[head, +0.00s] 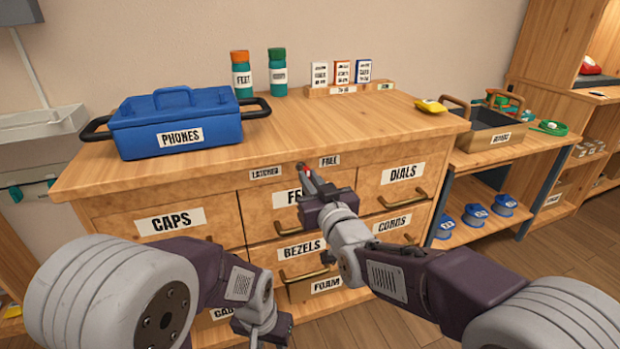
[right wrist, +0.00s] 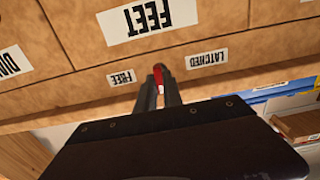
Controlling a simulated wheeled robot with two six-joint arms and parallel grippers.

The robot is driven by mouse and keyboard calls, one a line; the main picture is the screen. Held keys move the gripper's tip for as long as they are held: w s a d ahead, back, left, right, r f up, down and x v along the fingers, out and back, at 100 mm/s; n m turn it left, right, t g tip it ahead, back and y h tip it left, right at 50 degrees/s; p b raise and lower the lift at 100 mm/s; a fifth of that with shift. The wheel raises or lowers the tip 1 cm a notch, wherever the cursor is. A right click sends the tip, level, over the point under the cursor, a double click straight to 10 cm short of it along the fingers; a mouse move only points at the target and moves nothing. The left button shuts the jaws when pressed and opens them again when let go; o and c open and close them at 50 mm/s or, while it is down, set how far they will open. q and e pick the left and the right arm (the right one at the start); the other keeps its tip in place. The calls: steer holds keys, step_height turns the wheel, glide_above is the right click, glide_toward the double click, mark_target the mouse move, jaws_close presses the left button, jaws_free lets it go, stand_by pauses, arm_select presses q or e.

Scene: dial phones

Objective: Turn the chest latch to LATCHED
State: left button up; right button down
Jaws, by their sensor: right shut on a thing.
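The chest latch (head: 306,173) is a small red lever on the top front rail of the wooden chest. It sits between the LATCHED label (head: 265,173) on its left and the FREE label (head: 329,161) on its right. My right gripper (head: 308,180) is shut on the latch, its fingers partly hiding it. In the right wrist view the picture is upside down: the red latch (right wrist: 158,74) shows between the fingertips, between the FREE label (right wrist: 122,78) and the LATCHED label (right wrist: 207,59). My left gripper (head: 262,328) hangs low before the drawers; its jaws are unclear.
A blue PHONES case (head: 175,122) stands on the chest top (head: 330,125), with two jars and a card rack behind. A yellow phone part (head: 431,106) lies near the right edge. Drawer handles (head: 405,200) stick out below the rail. A side bench (head: 520,150) holds a tray.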

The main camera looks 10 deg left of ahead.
steer(key=n+p, duration=0.1)
steer(key=n, duration=0.7)
steer(key=shift+f+n+p, duration=0.1)
steer(key=shift+n+p, duration=0.25)
steer(key=shift+n, duration=0.05)
stand_by(0.4)
steer(key=c, duration=1.5)
jaws_free()
steer(key=shift+s, duration=0.1)
